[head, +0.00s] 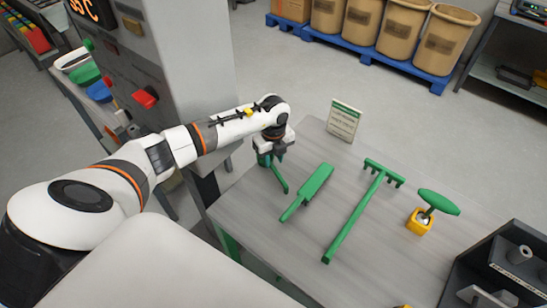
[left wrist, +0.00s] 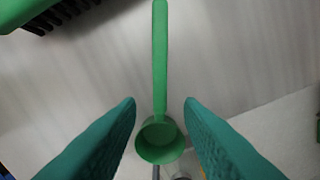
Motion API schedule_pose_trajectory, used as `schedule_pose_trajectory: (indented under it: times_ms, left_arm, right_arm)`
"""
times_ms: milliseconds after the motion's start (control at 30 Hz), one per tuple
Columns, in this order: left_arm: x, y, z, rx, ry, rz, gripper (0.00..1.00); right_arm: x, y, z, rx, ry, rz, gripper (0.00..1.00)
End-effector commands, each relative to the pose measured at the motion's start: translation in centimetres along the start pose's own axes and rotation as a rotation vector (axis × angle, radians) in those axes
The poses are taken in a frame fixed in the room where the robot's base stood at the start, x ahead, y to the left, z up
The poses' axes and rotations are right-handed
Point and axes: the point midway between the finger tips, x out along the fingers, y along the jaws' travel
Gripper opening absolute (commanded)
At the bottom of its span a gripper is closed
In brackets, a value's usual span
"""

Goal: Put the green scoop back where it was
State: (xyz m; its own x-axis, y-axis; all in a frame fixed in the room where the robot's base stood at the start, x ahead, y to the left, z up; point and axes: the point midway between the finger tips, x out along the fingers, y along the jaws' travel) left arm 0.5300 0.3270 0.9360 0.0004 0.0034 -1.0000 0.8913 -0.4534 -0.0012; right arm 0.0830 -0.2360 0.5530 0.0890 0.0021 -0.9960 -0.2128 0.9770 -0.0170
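The green scoop (head: 281,180) is at the far left corner of the grey table (head: 238,196), its handle pointing towards the near side. In the left wrist view the scoop (left wrist: 160,60) shows its long handle running up the picture and its round bowl low in the middle. My left gripper (head: 268,158) is over the bowl end in the head view. In the left wrist view its two teal fingers (left wrist: 160,103) are apart, one on each side of the scoop, with gaps to the handle. In the head view the gripper partly hides the bowl. My right gripper is not in view.
A green brush (head: 310,190), a green rake (head: 352,222) and a yellow block with a green oval-topped tool (head: 438,203) are on the table to the right. A small sign (head: 343,121) stands at the back edge. A dark rack (head: 478,266) is at the right.

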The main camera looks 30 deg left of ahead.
Motion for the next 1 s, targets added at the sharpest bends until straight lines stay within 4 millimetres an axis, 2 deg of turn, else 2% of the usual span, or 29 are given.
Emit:
schedule_pose_trajectory:
  times_ms: [33, 300, 400, 533, 1000]
  left_arm:
    - [-1.8, 0.0, 0.0, 0.0, 0.001, 0.001, 0.34]
    - [-7.4, 0.0, 0.0, 0.001, 0.001, 0.001, 0.34]
    - [-8.8, 0.0, 0.0, 0.001, 0.001, 0.001, 0.34]
    - [-9.4, 0.0, 0.0, 0.0, 0.001, 0.0, 0.34]
    - [-9.3, 0.0, 0.0, 0.0, 0.0, 0.0, 0.34]
  right_arm:
    - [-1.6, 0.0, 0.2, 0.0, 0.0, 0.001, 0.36]
    - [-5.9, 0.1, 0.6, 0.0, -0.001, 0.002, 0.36]
    - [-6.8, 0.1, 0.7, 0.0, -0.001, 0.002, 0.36]
    - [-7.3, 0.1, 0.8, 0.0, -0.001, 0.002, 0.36]
    - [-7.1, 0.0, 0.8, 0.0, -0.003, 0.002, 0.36]
